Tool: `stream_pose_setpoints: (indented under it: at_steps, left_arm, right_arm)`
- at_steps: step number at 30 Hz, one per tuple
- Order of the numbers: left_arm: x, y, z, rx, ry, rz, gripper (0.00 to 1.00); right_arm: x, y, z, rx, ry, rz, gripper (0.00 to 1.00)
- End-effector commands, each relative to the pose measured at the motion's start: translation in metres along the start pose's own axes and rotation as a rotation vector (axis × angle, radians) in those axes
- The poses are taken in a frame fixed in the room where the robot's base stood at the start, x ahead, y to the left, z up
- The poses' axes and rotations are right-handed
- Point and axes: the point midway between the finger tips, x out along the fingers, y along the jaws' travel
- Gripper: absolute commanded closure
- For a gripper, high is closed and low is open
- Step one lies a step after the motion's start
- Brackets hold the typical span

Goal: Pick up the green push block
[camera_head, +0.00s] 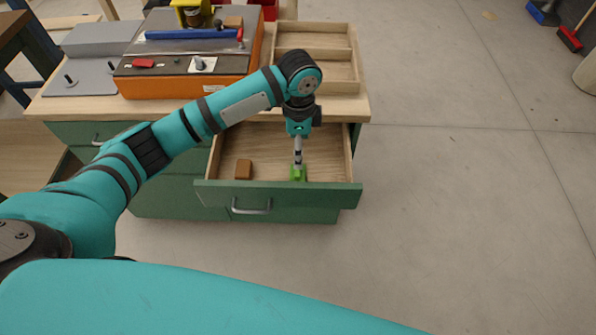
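The green push block (298,174) is in the open drawer (228,189), close to its front panel and right of centre. My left arm comes in from the left and bends down over the drawer. My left gripper (298,164) points straight down with its tips right at the block. It shows narrow, as if seen from the side, so I cannot tell whether its fingers are open or shut on the block. The gripper partly covers the block. My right gripper is not in view.
A brown block (243,169) lies left in the drawer. The drawer's wooden walls stand close around the gripper. On the worktop (340,104) are a two-compartment wooden tray (354,60) and an orange box (180,86) with tools on top. The floor at right is mostly clear.

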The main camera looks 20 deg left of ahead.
Motion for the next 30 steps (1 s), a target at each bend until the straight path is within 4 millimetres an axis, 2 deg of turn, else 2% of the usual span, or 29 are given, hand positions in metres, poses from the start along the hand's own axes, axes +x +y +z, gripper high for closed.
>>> stream_pose_setpoints:
  at_steps: [3,6,10,13,17,22,26,30]
  left_arm:
    - [0.027,0.001,0.000,-0.002,-0.001,0.003,0.27]
    - [0.042,0.001,0.000,0.000,0.000,0.002,0.27]
    - [0.053,0.000,-0.001,0.000,0.001,0.000,0.27]
    - [0.058,0.001,0.000,0.000,0.000,0.000,0.27]
    - [0.075,0.002,0.001,0.000,-0.002,0.002,0.27]
    - [0.100,0.003,0.002,0.000,-0.001,0.001,0.27]
    - [0.107,0.002,0.002,0.000,0.000,-0.001,0.27]
    - [0.107,0.002,0.002,0.001,0.001,-0.002,0.27]
  right_arm:
    - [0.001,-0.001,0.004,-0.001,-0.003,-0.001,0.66]
    - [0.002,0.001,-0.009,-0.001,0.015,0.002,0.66]
    - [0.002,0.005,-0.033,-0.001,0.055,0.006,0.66]
    - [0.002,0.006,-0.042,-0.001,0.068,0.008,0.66]
    - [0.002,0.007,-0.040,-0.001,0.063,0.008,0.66]
    - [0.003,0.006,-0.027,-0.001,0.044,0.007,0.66]
    - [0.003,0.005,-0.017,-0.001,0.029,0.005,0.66]
    - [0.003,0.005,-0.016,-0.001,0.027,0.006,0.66]
